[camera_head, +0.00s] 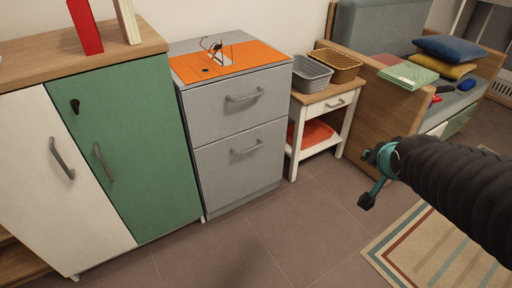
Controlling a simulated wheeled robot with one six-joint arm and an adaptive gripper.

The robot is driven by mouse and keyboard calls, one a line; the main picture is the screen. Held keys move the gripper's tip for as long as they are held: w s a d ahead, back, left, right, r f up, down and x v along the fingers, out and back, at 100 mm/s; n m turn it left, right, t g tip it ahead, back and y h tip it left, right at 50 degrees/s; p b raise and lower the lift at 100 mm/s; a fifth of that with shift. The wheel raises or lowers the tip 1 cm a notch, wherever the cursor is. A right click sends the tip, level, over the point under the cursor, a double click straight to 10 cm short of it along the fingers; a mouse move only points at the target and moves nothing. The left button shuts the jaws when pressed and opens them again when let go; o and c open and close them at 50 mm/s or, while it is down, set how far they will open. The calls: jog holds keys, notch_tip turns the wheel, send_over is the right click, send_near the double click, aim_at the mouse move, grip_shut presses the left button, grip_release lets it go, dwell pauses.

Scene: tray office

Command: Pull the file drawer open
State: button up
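The grey file cabinet (190,120) stands against the wall left of the middle, with two drawers. The upper drawer (215,112) and the lower drawer (220,170) are both shut flush. Each has a grey bar handle: the upper handle (245,95) and the lower handle (246,147). My gripper (367,179) is at the right, over the floor and well apart from the cabinet. Its dark fingertips are spread apart, with nothing between them.
A green and white cupboard (130,150) stands close on the cabinet's left. A small side table (312,98) with baskets stands on its right, beside a wooden-sided daybed (375,110). An orange mat (190,68) lies on the cabinet. The floor in front is clear; a striped rug (430,245) lies at right.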

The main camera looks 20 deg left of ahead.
jog(key=w+a+f+m+t+y+b, duration=0.1)
jog(key=w+a+f+t+y+b, duration=0.1)
jog(key=w+a+f, duration=0.55)
jog(key=m+g+y+b, duration=0.1)
jog(key=m+y+b, duration=0.2)
jog(key=y, duration=0.6)
send_near(250, 149)
jog(key=b+x, duration=0.1)
jog(key=x, duration=0.9)
jog(key=shift+w+a+f, duration=0.1)
jog(key=shift+a+f, duration=0.05)
jog(key=shift+f, duration=0.1)
grip_shut()
